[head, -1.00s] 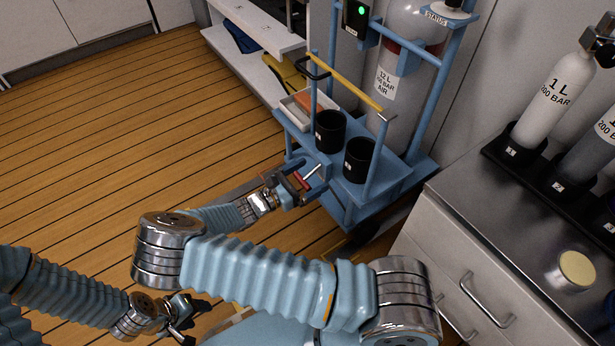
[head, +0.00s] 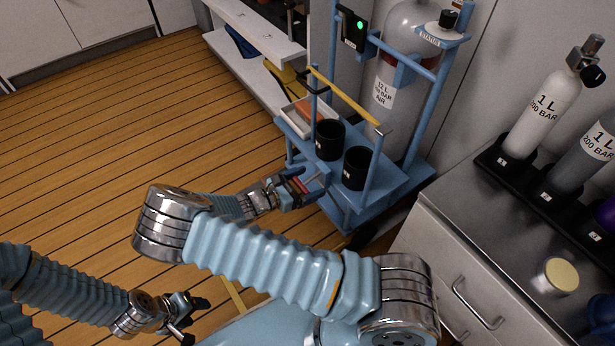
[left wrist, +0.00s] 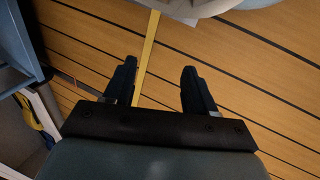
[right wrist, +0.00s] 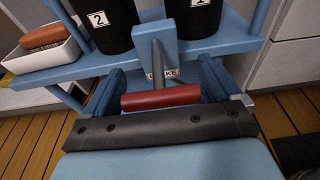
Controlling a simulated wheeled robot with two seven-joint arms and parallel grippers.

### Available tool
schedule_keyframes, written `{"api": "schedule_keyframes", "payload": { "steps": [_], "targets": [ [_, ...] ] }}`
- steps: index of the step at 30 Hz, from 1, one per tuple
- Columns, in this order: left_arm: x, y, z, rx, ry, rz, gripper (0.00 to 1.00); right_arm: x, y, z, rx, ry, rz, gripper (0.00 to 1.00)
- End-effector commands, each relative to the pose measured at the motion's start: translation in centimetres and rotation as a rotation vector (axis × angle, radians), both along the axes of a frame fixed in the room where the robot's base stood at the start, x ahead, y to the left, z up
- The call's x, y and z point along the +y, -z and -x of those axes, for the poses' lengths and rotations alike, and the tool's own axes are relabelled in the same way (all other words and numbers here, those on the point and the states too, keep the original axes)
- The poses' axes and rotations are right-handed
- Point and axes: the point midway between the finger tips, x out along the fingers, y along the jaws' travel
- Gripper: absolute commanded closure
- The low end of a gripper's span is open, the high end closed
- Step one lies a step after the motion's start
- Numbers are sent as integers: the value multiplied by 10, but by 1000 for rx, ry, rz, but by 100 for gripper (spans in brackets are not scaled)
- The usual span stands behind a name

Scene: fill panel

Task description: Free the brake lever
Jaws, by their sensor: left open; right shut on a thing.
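The brake lever is a grey metal rod with a red cylindrical grip (right wrist: 160,97), on the near side of the blue cart (right wrist: 235,42). A plate behind the rod carries a label, partly hidden, that ends in "KE". My right gripper (head: 299,187) is shut on the lever's red grip, with a finger at each end in the right wrist view. The lever's rod (head: 314,178) runs from the grip toward the cart. My left gripper (head: 193,320) is open and empty, low over the floor. Its two fingers stand apart in the left wrist view (left wrist: 160,85).
The cart holds two black cups (head: 329,139), a white tray (head: 293,117) with an orange-brown block, and a large air cylinder (head: 383,92). A drawer cabinet (head: 470,290) with small cylinders (head: 541,110) stands close to the cart's right. Wood floor (head: 120,140) is open at left.

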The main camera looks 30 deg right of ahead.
Motion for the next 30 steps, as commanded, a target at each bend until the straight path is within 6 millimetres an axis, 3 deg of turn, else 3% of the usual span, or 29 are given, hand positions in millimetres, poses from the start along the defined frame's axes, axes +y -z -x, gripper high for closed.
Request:
{"api": "schedule_keyframes", "payload": {
  "steps": [1,3,12,21,30],
  "targets": [
    [1,-19,0,-1,-1,-2,44,1,-13,0,2,2,-46,64],
    [2,-31,0,-4,-3,-5,44,2,-17,0,6,3,-108,64],
    [-14,-69,6,9,25,18,44,3,-30,0,25,2,-374,64],
    [-21,-89,9,13,38,30,44,1,-38,0,42,2,-571,64],
    [-21,-96,8,14,38,30,44,-1,-41,-1,50,0,-665,64]
  ]
}}
